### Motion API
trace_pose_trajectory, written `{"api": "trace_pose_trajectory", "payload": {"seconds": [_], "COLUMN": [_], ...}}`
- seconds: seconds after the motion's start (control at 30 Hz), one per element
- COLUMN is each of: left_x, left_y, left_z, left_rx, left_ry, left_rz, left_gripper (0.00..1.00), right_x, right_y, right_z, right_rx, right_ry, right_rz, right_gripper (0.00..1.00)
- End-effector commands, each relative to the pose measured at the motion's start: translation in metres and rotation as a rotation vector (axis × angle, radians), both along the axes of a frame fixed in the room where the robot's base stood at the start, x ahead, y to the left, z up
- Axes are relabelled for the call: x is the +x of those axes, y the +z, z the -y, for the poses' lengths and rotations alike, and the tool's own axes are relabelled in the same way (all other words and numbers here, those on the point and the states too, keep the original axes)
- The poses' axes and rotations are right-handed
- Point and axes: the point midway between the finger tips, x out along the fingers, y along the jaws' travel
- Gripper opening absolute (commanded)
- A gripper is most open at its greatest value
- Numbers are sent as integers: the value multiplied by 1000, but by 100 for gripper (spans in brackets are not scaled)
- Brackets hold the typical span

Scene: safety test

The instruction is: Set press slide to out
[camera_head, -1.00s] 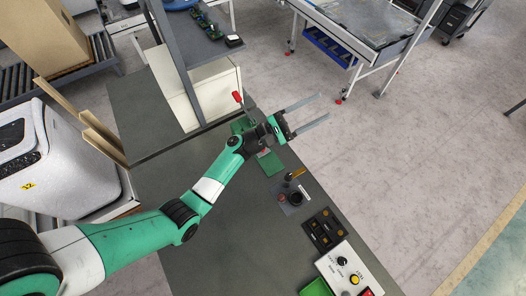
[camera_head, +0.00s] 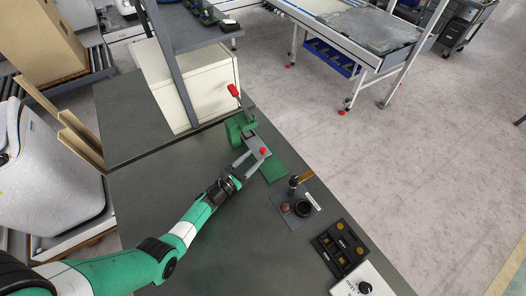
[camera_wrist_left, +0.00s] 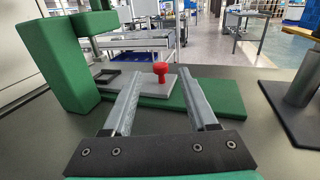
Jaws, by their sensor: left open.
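The green press (camera_head: 238,127) stands on the bench with a red-tipped lever (camera_head: 234,91) above it. Its slide is a grey plate (camera_head: 254,143) on a green base (camera_head: 273,169). A red knob (camera_head: 263,151) stands upright on the slide. In the wrist view the press (camera_wrist_left: 65,60) is at left, and the slide (camera_wrist_left: 150,85) and red knob (camera_wrist_left: 161,70) are straight ahead. My left gripper (camera_head: 248,163) is open and reaches low toward the knob. In the wrist view the knob shows between the fingertips (camera_wrist_left: 160,78); contact cannot be told. My right gripper is not in view.
A dark plate with a black ring (camera_head: 302,208) and a small upright tool lies nearer on the bench. A black tray (camera_head: 340,247) and a white control box (camera_head: 365,283) follow. A white cabinet (camera_head: 205,82) stands behind the press. The bench left of my arm is clear.

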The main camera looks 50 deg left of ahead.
Motion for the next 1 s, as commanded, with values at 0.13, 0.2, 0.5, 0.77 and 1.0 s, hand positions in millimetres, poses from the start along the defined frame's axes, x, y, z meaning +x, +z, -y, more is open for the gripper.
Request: {"api": "trace_pose_trajectory", "payload": {"seconds": [0.13, 0.2, 0.5, 0.77, 1.0], "left_x": [34, 45, 61, 61, 61], "left_y": [-4, -4, 0, 0, 0], "left_z": [-7, -9, -13, -13, -13], "left_rx": [2, 1, 0, 1, 1], "left_ry": [-2, -2, 0, 0, 0], "left_rz": [3, 2, 0, 0, 0], "left_gripper": [58, 58, 58, 35, 0], "right_x": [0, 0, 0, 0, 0], "right_y": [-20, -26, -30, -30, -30], "right_z": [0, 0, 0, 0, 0], "right_rx": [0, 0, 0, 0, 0], "right_ry": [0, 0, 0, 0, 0], "right_rz": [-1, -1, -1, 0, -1], "right_gripper": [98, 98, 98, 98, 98]}}
